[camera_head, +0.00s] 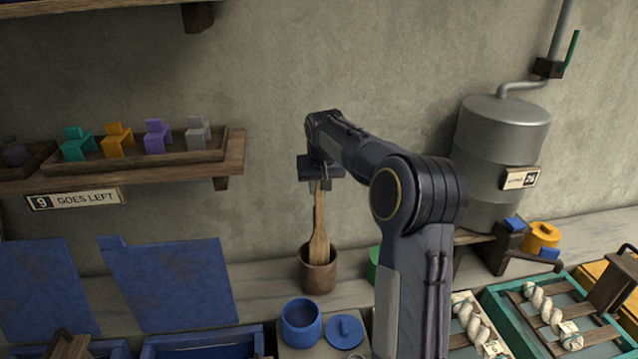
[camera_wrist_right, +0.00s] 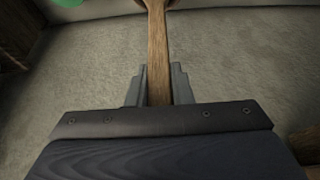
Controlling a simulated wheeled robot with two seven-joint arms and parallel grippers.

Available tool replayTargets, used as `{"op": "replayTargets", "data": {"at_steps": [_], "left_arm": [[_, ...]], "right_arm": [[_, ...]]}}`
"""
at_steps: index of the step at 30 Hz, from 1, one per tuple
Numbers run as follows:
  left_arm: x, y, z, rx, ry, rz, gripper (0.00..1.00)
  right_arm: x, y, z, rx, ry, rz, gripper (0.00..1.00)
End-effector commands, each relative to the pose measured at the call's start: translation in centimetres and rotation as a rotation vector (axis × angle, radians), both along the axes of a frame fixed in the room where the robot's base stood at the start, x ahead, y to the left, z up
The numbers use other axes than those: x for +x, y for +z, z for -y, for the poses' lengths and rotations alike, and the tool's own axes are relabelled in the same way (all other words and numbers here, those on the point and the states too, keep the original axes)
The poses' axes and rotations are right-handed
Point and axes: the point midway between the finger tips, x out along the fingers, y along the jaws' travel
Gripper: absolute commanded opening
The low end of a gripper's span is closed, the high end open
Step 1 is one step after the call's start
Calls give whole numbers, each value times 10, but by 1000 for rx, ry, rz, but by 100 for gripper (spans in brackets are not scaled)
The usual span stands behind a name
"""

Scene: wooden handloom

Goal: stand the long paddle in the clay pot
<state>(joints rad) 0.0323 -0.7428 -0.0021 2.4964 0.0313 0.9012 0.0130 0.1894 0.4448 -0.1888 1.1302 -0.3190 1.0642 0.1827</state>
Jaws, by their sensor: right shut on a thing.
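The long wooden paddle (camera_head: 319,222) stands about upright, its wide lower end inside the mouth of the brown clay pot (camera_head: 319,278). The pot's wall hides the paddle's bottom, so I cannot tell whether it touches the pot floor. My right gripper (camera_head: 320,187) is above the pot and shut on the paddle's upper handle. In the right wrist view the handle (camera_wrist_right: 157,60) runs between the two fingers (camera_wrist_right: 157,90). My left gripper is not in view.
A blue jar (camera_head: 301,322) and blue lid (camera_head: 345,331) stand in front of the pot. A green item (camera_head: 374,264) is just right of it, partly behind my arm. A shelf (camera_head: 236,160) with coloured pieces is at left, and a metal tank (camera_head: 500,150) at right.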

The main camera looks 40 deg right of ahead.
Motion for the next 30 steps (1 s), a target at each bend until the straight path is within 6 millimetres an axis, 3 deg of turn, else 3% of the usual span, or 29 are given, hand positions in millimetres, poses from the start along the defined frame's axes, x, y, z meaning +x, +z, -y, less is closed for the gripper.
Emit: {"op": "replayTargets", "data": {"at_steps": [12,28,29,30], "left_arm": [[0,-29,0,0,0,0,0],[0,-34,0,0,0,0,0],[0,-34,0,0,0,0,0],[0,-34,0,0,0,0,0]], "right_arm": [[0,-41,0,0,-1,0,0],[0,-48,0,0,0,0,0],[0,-48,0,0,0,0,22],[0,-48,0,0,0,0,28]]}}
